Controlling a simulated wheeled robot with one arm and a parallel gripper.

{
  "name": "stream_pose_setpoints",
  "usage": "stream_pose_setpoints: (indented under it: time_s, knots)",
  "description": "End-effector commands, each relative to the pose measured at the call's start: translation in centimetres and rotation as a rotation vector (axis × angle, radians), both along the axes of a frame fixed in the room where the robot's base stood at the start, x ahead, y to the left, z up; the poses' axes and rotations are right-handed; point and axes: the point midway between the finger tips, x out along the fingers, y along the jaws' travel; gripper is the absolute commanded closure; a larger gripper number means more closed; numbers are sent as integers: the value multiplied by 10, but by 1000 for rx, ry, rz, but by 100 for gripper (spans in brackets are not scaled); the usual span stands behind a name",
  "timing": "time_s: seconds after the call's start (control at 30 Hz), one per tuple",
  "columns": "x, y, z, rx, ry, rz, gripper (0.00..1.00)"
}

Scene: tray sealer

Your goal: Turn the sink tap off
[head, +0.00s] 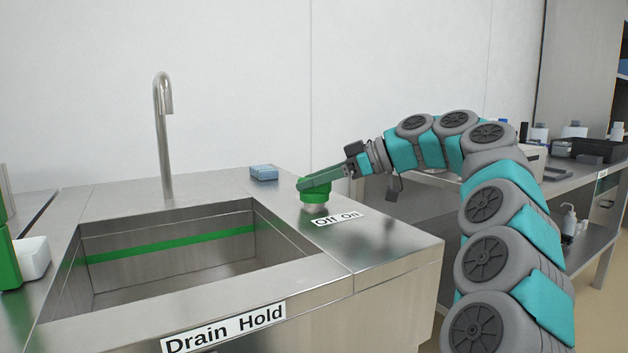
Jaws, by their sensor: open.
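The sink tap (163,130) is a tall metal gooseneck behind the basin. No stream of water can be made out below its spout. A round green knob (314,199) with a green bar handle (322,179) stands on the steel counter right of the basin. The handle slants up to the right. A white "Off On" label (337,219) lies in front of the knob, with Off at the left and On at the right. My gripper (352,168) is open at the right end of the handle. Whether it touches the handle, I cannot tell.
The steel sink basin (180,270) has a green line inside and a "Drain Hold" label (224,328) in front. A blue sponge-like block (264,173) lies left of the knob. A shelf bench (590,185) with bottles stands at the right.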

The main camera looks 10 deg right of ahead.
Motion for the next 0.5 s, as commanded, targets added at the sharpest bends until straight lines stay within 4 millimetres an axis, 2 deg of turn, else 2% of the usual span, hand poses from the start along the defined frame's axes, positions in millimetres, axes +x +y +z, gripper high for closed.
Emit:
stream_pose_setpoints:
  time_s: [0.23,0.5]
  knots:
    - [-3,-7,3,0,0,-1,43]
    - [-17,-36,18,0,0,-1,43]
